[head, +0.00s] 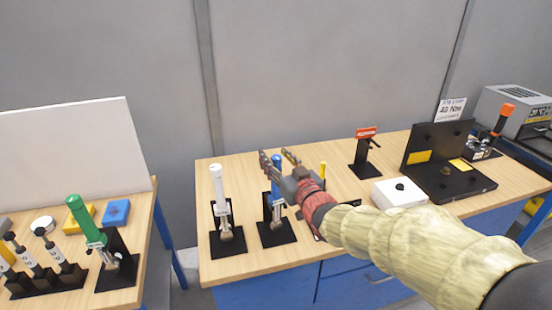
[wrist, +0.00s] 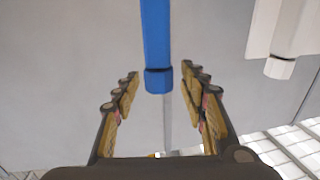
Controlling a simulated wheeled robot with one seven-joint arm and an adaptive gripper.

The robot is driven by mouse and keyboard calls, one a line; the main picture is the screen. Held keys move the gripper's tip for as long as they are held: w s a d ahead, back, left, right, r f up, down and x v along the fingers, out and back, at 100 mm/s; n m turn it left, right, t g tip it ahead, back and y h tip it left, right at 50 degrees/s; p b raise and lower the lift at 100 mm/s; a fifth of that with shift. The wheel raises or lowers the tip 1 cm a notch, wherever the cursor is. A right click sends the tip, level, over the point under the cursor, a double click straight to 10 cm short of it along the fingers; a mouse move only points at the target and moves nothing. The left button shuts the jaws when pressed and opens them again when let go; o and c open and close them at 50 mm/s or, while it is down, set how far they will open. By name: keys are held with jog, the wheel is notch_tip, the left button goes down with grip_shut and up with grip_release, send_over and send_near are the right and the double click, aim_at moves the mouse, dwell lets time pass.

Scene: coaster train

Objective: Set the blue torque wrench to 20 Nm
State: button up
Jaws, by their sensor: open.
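The blue torque wrench (head: 276,178) stands upright in a black stand on the middle workbench. My gripper (head: 279,158) is at its upper part in the head view and hides some of it. In the wrist view the blue handle (wrist: 157,45) hangs between the open fingers of my gripper (wrist: 160,92), with the grey shaft below it. Gaps show on both sides, so the fingers are not closed on it. The wrench's scale cannot be read in either view.
A white-handled wrench (head: 217,185) stands just left of the blue one, also visible in the wrist view (wrist: 292,30). A green-handled wrench (head: 86,220) stands on the left bench. A white box (head: 400,193), black case (head: 455,183) and red-topped stand (head: 365,150) are to the right.

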jog(key=v, duration=1.2)
jog(key=s+d+f+m+g+h, duration=0.1)
jog(key=s+d+f+g+h, duration=0.25)
jog(key=d+f, duration=0.3)
jog(key=s+d+f+m+g+h, duration=0.25)
jog(key=d+f+h, duration=0.2)
jog(key=f, duration=0.35)
jog(key=s+d+r+m+g, duration=0.1)
jog(key=s+r+g, duration=0.1)
jog(key=s, duration=0.8)
jog(key=s+d+r+g, duration=0.2)
jog(key=s+r, duration=0.1)
jog(key=s, duration=0.8)
jog(key=shift+d+r+m+g, duration=0.25)
jog(key=shift+d+m+g, duration=0.05)
jog(key=shift+m, duration=0.05)
